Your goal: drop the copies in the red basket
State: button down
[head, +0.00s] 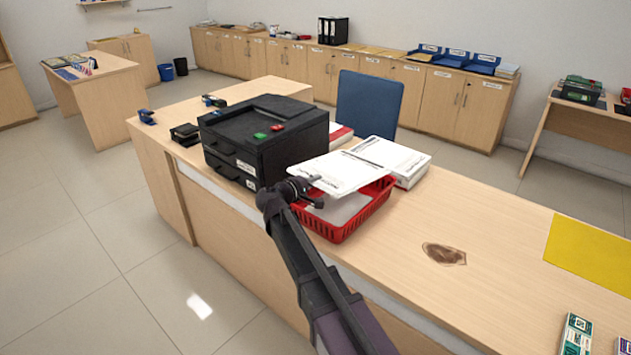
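The copies (343,171), white printed sheets, lie flat and level above the red basket (348,228) on the counter. My gripper (312,187) is at their left edge and appears closed on it; the fingertips are small and partly hidden by the sheets. The copies cover the back part of the basket's opening. A pale, flat surface shows inside the basket, and I cannot tell whether it is paper or the basket floor. My arm crosses in front of the basket's left side.
A black printer (262,140) stands left of the basket. White paper packs (398,158) sit close behind it on the right. The counter (430,212) to the right is mostly clear, with a brown stain (444,254) and a yellow mat (592,256). A blue chair (368,105) stands behind.

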jog(key=shift+f, duration=0.15)
jog(key=shift+f+b, duration=2.3)
jog(key=shift+b, duration=0.1)
jog(key=c, duration=0.7)
grip_release()
jog(key=shift+r, duration=0.15)
notch_tip(320, 180, up, 6)
jog(key=p, duration=0.6)
jog(key=shift+d+f, duration=0.1)
jog(key=shift+f, duration=0.1)
jog(key=s+d+r+h+p, duration=0.1)
jog(key=d+r+p, duration=0.1)
jog(key=r+p, duration=0.5)
jog(key=s+d+r+m+g+h+p, duration=0.1)
jog(key=d+r+p, duration=0.2)
jog(key=r+p, duration=0.4)
jog(key=s+d+r+m+h+p, duration=0.1)
jog(key=s+d+r+p, duration=0.1)
jog(key=r+p, duration=0.5)
jog(key=shift+d+r+g, duration=0.15)
jog(key=shift+d+r, duration=0.1)
jog(key=shift+r, duration=0.4)
jog(key=shift+d+r+g, duration=0.15)
jog(key=shift+d+r, duration=0.1)
jog(key=shift+r, duration=0.4)
